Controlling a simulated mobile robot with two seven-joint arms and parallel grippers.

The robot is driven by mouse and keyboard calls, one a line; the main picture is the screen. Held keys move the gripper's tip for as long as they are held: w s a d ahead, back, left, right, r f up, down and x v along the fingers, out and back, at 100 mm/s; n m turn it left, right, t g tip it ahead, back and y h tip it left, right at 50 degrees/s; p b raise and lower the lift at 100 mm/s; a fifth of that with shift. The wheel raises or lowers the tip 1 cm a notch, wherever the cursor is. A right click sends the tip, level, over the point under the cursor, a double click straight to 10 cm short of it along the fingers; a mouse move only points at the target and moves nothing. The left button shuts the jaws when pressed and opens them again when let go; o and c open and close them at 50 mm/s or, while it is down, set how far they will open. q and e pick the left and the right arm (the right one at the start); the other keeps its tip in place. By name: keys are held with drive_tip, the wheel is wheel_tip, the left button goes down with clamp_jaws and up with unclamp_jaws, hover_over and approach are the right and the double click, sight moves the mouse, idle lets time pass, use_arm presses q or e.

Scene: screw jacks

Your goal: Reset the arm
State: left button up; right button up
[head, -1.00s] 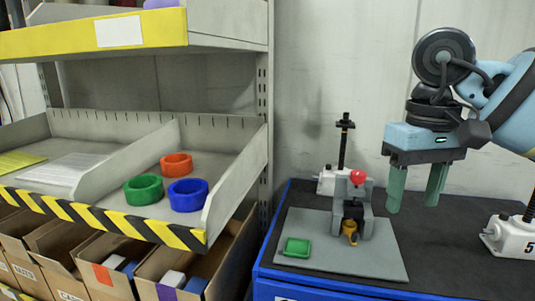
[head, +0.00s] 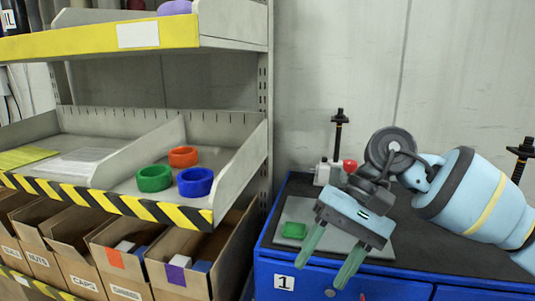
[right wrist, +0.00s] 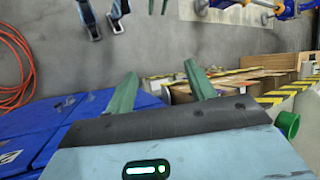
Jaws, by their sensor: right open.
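My right gripper (head: 321,271) is open and empty in the head view. It hangs tilted in front of the blue bench's front edge, its green fingers apart and pointing down and left. In the right wrist view its fingertips (right wrist: 161,72) are apart with nothing between them. My left gripper is not in view.
A screw jack (head: 339,132) stands at the back of the bench (head: 450,245); another (head: 520,160) is partly hidden at right. The left shelf holds orange (head: 183,157), green (head: 154,179) and blue (head: 195,182) rings. Open cardboard boxes (head: 180,275) stand below. An orange hose (right wrist: 15,65) lies on the floor.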

drive_tip(key=s+a+f+m+g+y, duration=0.1)
drive_tip(key=s+a+f+m+y, duration=0.1)
drive_tip(key=a+m+y, duration=0.4)
drive_tip(key=s+a+f+m+g+y, duration=0.1)
drive_tip(key=s+a+f+m+y, duration=0.1)
drive_tip(key=a+m+y, duration=0.45)
drive_tip(key=w+d+f+n+t+h, duration=0.1)
drive_tip(key=d+f+n+t+h, duration=0.45)
drive_tip(key=f+n+t, duration=0.8)
drive_tip(key=w+d+f+n+t+h, duration=0.25)
drive_tip(key=d+f+n+t, duration=0.65)
drive_tip(key=n, duration=0.7)
drive_tip(key=s+d+f+m+g+h, duration=0.4)
drive_tip(key=s+f+m, duration=0.3)
drive_tip(key=s+f, duration=0.3)
drive_tip(key=s+d+f+m+g+h, duration=0.3)
drive_tip(key=s+f+m, duration=0.4)
drive_tip(key=s+f, duration=0.4)
drive_tip(key=shift+s+d+m+g+h, duration=0.35)
drive_tip(key=shift+s+d+h, duration=0.5)
drive_tip(key=shift+d, duration=0.35)
